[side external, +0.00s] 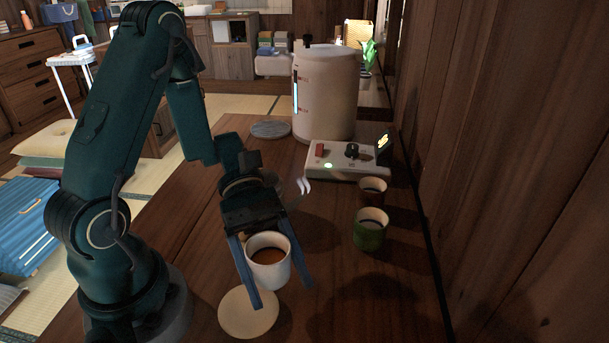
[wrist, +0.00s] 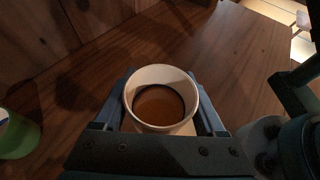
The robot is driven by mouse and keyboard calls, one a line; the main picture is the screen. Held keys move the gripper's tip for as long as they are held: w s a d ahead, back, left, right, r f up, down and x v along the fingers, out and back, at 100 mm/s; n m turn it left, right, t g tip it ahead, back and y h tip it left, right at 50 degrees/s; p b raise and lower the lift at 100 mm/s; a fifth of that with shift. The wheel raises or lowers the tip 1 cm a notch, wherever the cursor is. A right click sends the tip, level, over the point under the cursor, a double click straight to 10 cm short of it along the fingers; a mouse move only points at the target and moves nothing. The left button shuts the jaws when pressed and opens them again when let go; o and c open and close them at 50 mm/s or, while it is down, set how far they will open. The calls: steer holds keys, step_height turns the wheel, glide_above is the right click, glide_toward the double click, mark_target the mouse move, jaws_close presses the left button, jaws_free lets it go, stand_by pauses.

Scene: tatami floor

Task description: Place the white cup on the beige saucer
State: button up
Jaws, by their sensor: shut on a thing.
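The white cup (side external: 281,272) holds a brown liquid and stands about upright between the two blue fingers of my gripper (side external: 283,296). The gripper is shut on it. In the wrist view the cup (wrist: 134,97) sits between the fingers (wrist: 162,98), its round mouth facing the camera. The beige saucer (side external: 247,317) lies flat on the wooden table, below and slightly left of the cup in the side view. The cup's base overlaps the saucer's far right edge in the picture. I cannot tell whether cup and saucer touch.
A green cup (side external: 370,236) and a brown cup (side external: 372,195) stand right of my gripper. Behind are a white control box (side external: 330,172), a large cream canister (side external: 325,100) and a grey round disc (side external: 270,129). A wooden wall (side external: 520,180) bounds the right side.

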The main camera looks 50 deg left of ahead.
mark_target(277, 286)
steer(key=shift+f, duration=2)
steer(key=shift+f, duration=0.1)
steer(key=o, duration=1.5)
steer(key=shift+w+a+r, duration=0.1)
steer(key=shift+a+r, duration=0.15)
steer(key=v, duration=1.1)
steer(key=s+d+r+m+t+y, duration=0.1)
steer(key=r+m+t+y, duration=0.1)
steer(key=m+y, duration=0.2)
steer(key=s+d+r+m+t+y, duration=0.1)
steer(key=r+m+t+y, duration=0.2)
steer(key=m, duration=0.3)
steer(key=s+d+r+m+t+y, duration=0.1)
steer(key=r+m+t+y, duration=0.2)
steer(key=m+y, duration=0.2)
steer(key=shift+s+m+y, duration=0.2)
steer(key=shift+m+y, duration=0.1)
steer(key=shift+m, duration=0.1)
